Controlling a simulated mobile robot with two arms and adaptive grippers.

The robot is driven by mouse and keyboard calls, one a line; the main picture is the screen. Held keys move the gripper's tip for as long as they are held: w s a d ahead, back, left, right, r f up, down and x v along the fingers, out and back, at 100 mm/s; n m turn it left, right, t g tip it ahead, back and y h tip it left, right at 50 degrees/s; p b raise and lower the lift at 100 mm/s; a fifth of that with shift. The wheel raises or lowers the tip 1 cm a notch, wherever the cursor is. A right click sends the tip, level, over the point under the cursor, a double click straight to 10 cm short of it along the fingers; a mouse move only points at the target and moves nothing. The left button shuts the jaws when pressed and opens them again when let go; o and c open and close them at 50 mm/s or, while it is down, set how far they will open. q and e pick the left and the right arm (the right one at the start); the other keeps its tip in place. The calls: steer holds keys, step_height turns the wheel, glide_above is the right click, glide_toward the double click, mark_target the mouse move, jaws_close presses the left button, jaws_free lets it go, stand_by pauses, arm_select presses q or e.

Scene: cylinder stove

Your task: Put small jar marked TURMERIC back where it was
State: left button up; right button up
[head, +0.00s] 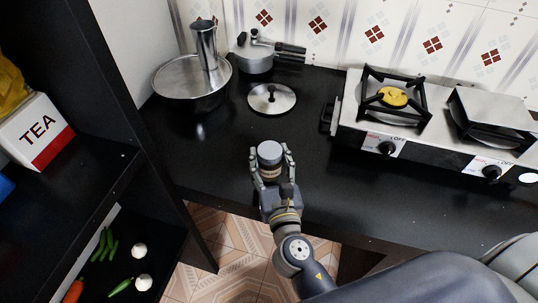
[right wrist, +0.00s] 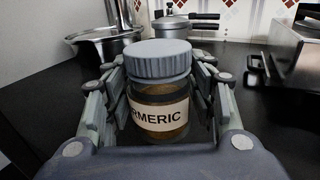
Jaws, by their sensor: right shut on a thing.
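The small jar (head: 270,158) has a grey-blue ridged lid and brown contents. In the right wrist view the jar (right wrist: 160,90) stands upright, with a label whose visible letters read "RMERIC"; the label's left end is hidden. My right gripper (head: 271,160) is shut on the jar, with a finger on each side of it, near the front edge of the black counter (head: 215,150). I cannot tell whether the jar touches the counter. My left gripper is not in view.
A metal pan (head: 180,78) with a tall cylinder, a pressure cooker (head: 255,60) and a loose lid (head: 271,98) stand at the back. A gas stove (head: 360,130) is at the right. A black shelf (head: 110,165) at the left holds a TEA box (head: 38,130) and vegetables.

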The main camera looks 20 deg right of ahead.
steer(key=shift+w+d, duration=0.2)
steer(key=shift+w, duration=0.65)
steer(key=shift+w+d+f, duration=0.15)
steer(key=shift+w+f, duration=0.05)
steer(key=shift+w, duration=0.3)
steer(key=shift+f, duration=0.25)
step_height(320, 180, down, 3)
steer(key=b, duration=0.4)
steer(key=shift+f, duration=0.1)
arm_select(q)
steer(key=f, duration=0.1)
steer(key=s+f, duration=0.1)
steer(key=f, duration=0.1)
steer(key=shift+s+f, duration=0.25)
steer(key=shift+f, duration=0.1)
arm_select(e)
steer(key=shift+s, duration=0.1)
steer(key=o, duration=0.6)
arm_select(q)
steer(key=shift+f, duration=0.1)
arm_select(e)
steer(key=o, duration=0.4)
